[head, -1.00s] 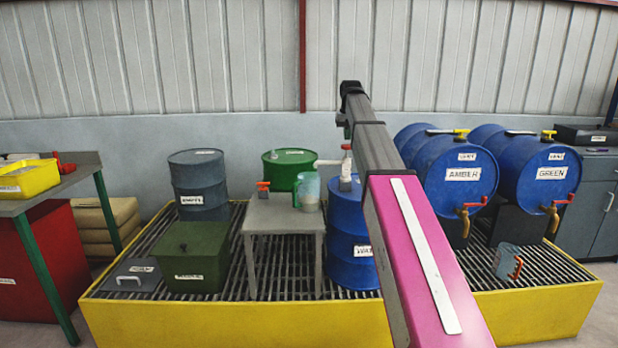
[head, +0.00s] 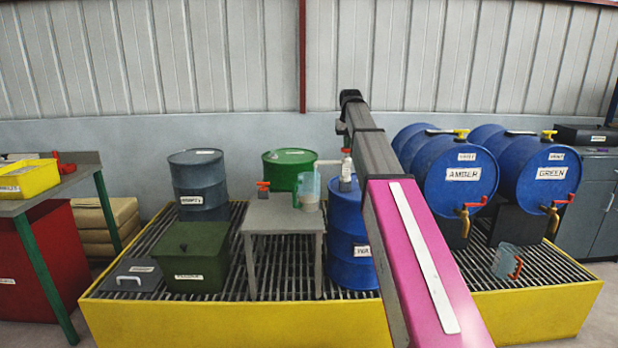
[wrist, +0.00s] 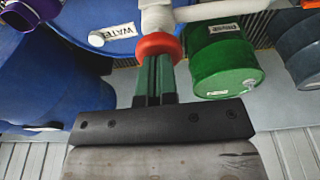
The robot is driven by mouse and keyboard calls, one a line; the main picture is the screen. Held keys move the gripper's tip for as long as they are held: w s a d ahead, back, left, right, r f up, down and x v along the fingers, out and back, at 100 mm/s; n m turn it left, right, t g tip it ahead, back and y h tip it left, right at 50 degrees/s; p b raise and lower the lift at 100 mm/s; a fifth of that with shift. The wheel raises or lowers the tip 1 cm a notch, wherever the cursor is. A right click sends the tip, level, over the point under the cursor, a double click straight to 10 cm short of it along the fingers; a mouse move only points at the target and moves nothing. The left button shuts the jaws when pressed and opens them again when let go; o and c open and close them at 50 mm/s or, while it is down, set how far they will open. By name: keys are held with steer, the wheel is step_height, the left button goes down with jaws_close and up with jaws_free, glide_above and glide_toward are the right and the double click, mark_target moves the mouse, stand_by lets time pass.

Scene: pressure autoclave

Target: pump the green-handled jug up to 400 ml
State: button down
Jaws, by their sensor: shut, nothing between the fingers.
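The green-handled jug (head: 311,187) stands on the small grey table (head: 268,213), its green handle at the left. Pale contents show low in it; the level marks are too small to read. A white pump with a red knob (head: 346,151) rises from the blue water drum (head: 346,212), its spout reaching left over the jug. My gripper (wrist: 155,88) is shut and empty, its fingertips against or just over the red knob (wrist: 158,45) in the wrist view. I cannot tell whether they touch. In the head view my arm hides most of the gripper.
A small red-topped item (head: 263,187) stands on the table's back left. A green drum (head: 287,160) stands behind the table.

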steer(key=shift+f, duration=0.9)
steer(key=shift+r, duration=0.1)
steer(key=shift+r, duration=2.35)
steer(key=shift+f, duration=0.15)
steer(key=shift+f, duration=2.3)
steer(key=shift+r, duration=2.45)
steer(key=shift+f, duration=0.15)
